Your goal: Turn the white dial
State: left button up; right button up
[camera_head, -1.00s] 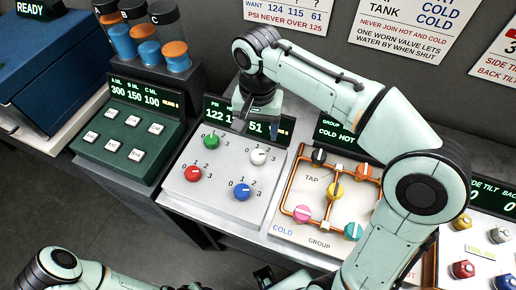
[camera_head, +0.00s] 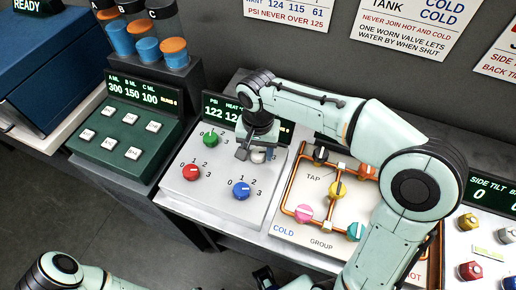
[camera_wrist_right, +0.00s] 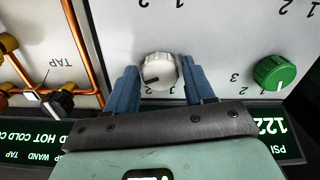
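The white dial (camera_wrist_right: 158,72) sits on the light panel between my right gripper's blue fingers in the right wrist view. In the head view, the dial (camera_head: 258,156) is partly hidden by that gripper. My right gripper (camera_head: 256,150) is over the dial. Its fingers (camera_wrist_right: 160,76) are apart, one on each side of the dial with thin gaps; contact is not clear. The dial's dark mark points left and slightly down in the wrist view. My left gripper (camera_head: 265,277) shows only partly at the bottom edge; its fingers cannot be made out.
Green (camera_head: 211,139), red (camera_head: 191,172) and blue (camera_head: 241,189) dials share the panel (camera_head: 215,195). A display (camera_head: 222,108) stands behind, partly hidden by my arm. A pipe board with coloured knobs (camera_head: 303,212) lies to the right. A green button box (camera_head: 125,140) stands left.

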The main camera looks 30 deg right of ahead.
jog(key=c, duration=0.6)
pick_arm(q)
jog(key=shift+r, duration=0.1)
pick_arm(e)
jog(key=shift+n, duration=0.3)
jog(key=n+p, duration=0.1)
jog(key=n, duration=0.2)
jog(key=shift+r+n, duration=0.1)
jog(key=shift+n, duration=0.2)
pick_arm(q)
jog(key=shift+w+r+p, duration=0.3)
jog(key=shift+w+r, duration=0.05)
jog(key=shift+r, duration=0.25)
jog(key=shift+w+r+p, duration=0.25)
jog(key=shift+w+r, duration=0.05)
jog(key=shift+r, duration=0.25)
pick_arm(e)
jog(key=shift+n, duration=2.2)
jog(key=shift+d, duration=0.1)
jog(key=o, duration=1)
jog(key=shift+o, duration=0.2)
